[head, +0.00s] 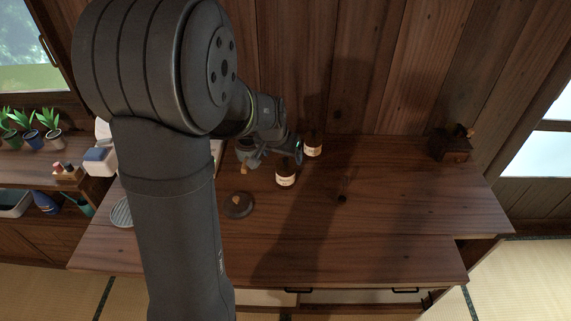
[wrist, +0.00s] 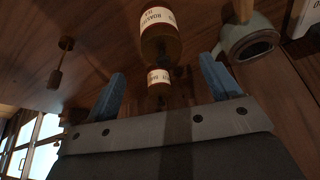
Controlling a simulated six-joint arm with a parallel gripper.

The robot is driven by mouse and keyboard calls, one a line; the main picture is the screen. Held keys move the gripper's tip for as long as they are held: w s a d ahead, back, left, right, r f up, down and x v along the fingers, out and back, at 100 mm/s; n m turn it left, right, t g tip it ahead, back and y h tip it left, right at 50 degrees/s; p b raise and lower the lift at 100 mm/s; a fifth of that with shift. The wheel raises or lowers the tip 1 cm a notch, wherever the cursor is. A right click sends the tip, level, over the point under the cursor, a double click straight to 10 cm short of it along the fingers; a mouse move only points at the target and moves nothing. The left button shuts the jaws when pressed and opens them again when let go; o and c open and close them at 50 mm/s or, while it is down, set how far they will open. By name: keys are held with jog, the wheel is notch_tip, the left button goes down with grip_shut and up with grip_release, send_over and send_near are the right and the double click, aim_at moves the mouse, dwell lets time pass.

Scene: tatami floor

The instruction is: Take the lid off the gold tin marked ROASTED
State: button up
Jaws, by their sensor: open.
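Two gold-brown tins with white labels stand close together on the wooden counter. In the head view the nearer tin (head: 286,179) is just below my gripper (head: 290,153), and the other tin (head: 313,149) is behind it to the right. In the wrist view the upper tin (wrist: 160,45) has a label that appears to read ROASTED. The lower tin (wrist: 158,86) has a partly readable label and lies between my open fingers (wrist: 162,68). My gripper appears empty. I cannot tell the lids apart from the tin bodies.
A dark round piece with a knob (head: 239,205) lies left of the tins on the counter (head: 370,220). A grey-green vessel (wrist: 250,38) is close to the right finger in the wrist view. The front counter is mostly clear.

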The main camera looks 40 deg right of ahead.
aim_at(284, 163)
jog(key=shift+x, duration=2.7)
jog(key=shift+w, duration=0.15)
jog(key=c, duration=1.1)
